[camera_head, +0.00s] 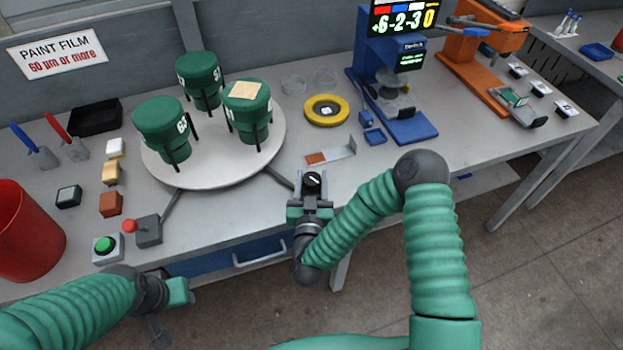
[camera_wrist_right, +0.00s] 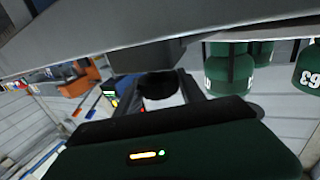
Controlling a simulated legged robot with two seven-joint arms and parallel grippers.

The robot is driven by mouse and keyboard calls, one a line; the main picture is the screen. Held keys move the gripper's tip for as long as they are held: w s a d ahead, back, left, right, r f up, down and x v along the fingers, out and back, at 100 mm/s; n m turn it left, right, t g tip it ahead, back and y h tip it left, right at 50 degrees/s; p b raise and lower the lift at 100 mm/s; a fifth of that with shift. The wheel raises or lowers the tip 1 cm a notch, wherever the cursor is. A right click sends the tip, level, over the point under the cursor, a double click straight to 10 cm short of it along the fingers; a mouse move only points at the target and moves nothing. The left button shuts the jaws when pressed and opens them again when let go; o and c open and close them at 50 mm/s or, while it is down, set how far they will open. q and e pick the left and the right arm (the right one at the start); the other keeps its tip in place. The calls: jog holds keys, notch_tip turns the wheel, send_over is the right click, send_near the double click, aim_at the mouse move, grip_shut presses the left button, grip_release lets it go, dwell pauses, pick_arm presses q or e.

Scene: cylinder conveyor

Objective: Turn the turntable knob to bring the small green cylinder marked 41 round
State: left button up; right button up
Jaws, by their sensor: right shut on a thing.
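The round grey turntable (camera_head: 205,180) carries three dark green cylinders: a left one (camera_head: 160,125) whose marking looks like 63, a back one (camera_head: 199,80), and a right one (camera_head: 249,115) with a tan note on top. The markings of the back and right ones are too small or turned away to read surely. The black knob (camera_head: 312,181) with a white line is at the table's front edge. My right gripper (camera_head: 311,193) is shut on the knob; the dark knob also shows in the wrist view (camera_wrist_right: 160,90). My left gripper (camera_head: 178,292) hangs before the table's front edge, away from the cylinders.
A red joystick box (camera_head: 147,231), green button (camera_head: 105,246) and red bin (camera_head: 28,235) are at left.

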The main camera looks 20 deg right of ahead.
jog(key=shift+m+g+h+b, duration=0.85)
jog(key=shift+m+h, duration=0.45)
jog(key=shift+h, duration=0.6)
jog(key=shift+m+g+h, duration=0.25)
jog(key=shift+m+h, duration=0.05)
jog(key=shift+h, duration=0.1)
jog(key=shift+m+g+h+b, duration=0.3)
jog(key=shift+m+g+h, duration=0.5)
jog(key=shift+h, duration=0.1)
jog(key=o, duration=1.4)
jog(key=shift+w, duration=0.1)
jog(key=shift+c, duration=0.2)
